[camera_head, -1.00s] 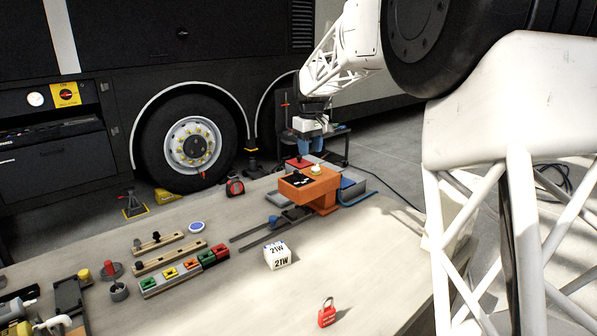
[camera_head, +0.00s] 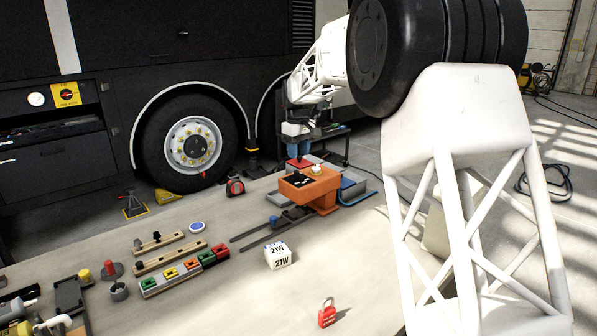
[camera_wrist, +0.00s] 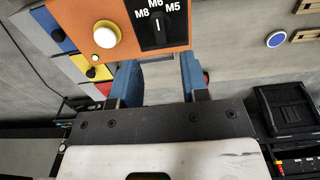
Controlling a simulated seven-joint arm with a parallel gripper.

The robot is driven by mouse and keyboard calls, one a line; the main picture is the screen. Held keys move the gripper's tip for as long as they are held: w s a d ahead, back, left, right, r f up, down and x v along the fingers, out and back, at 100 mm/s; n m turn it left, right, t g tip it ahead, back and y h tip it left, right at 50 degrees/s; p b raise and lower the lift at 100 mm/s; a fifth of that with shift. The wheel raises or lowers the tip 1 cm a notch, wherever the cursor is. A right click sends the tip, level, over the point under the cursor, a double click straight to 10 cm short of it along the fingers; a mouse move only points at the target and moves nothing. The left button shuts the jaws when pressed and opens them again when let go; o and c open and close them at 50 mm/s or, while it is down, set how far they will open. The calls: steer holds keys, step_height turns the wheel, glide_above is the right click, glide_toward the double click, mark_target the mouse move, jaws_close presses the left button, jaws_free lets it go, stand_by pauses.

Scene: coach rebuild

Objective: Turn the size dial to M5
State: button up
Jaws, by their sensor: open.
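The size dial (camera_wrist: 157,27) is a black knob plate on an orange box, marked M8, M6 and M5. Its white pointer line stands upright in the wrist view, towards M6. The orange box (camera_head: 322,189) sits on the bench in the head view, with the dial plate (camera_head: 299,180) small on its top. My gripper (camera_wrist: 160,66) is open and empty, its two blue fingers apart and just below the dial in the wrist view. In the head view my gripper (camera_head: 298,144) hangs beyond the orange box, and its fingertips are hard to make out.
A white round knob (camera_wrist: 106,35) stands beside the dial on the orange box. A white 21W box (camera_head: 278,256), a red padlock (camera_head: 327,316) and a row of coloured blocks (camera_head: 185,271) lie on the bench. A blue disc (camera_head: 197,226) lies flat. The front bench surface is mostly clear.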

mark_target(299, 172)
steer(key=shift+f, duration=3.65)
jaws_close()
